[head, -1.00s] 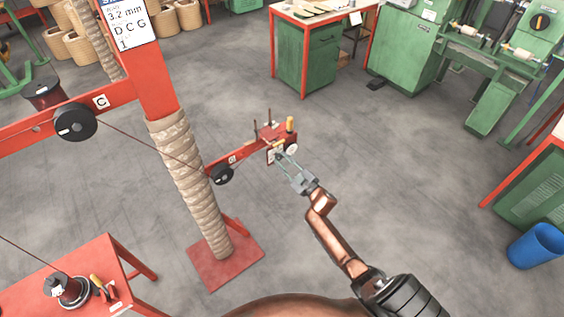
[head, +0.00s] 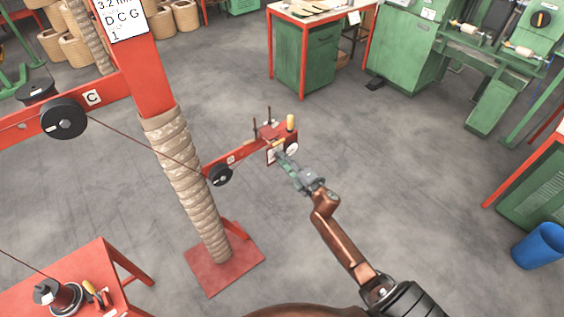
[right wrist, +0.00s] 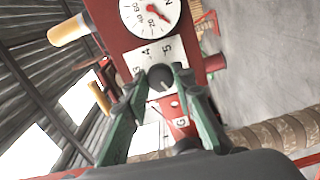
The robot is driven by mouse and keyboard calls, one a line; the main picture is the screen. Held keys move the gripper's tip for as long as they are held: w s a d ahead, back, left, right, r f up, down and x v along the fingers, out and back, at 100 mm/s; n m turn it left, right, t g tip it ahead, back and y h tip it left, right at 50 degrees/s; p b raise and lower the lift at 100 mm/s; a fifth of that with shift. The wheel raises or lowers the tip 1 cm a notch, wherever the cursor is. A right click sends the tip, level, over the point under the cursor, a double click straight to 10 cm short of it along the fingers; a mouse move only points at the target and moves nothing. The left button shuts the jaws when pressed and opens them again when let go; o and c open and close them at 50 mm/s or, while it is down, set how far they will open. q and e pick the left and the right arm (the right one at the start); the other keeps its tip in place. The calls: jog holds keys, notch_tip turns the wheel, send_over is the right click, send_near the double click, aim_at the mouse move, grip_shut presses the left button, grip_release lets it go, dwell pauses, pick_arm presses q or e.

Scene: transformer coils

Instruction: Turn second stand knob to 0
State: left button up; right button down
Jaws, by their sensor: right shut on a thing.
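The stand's red arm (head: 250,149) reaches right from the rope-wrapped post and ends in a red head with a white dial. In the right wrist view, a small dark knob (right wrist: 160,77) sits on a white scale plate (right wrist: 147,54) where 3, 4 and 5 can be read. A pale mark shows on the knob; the number it points at is unclear. Above the plate is a round white dial (right wrist: 150,14) with a red pointer. My right gripper (head: 282,158) is shut on the knob, its fingers on both sides, also in the right wrist view (right wrist: 158,82). My left gripper is not visible.
The rope-wrapped post (head: 187,185) stands on a red base plate (head: 226,265). A red table (head: 75,280) is at lower left, a blue bin (head: 540,246) at right. The floor between is clear.

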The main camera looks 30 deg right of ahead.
jog(key=shift+f+n+b, duration=0.15)
jog(key=shift+n+b, duration=0.4)
jog(key=shift+n, duration=0.75)
jog(key=c, duration=1.6)
grip_release()
jog(key=s, duration=0.8)
jog(key=s+d, duration=0.1)
jog(key=s, duration=0.3)
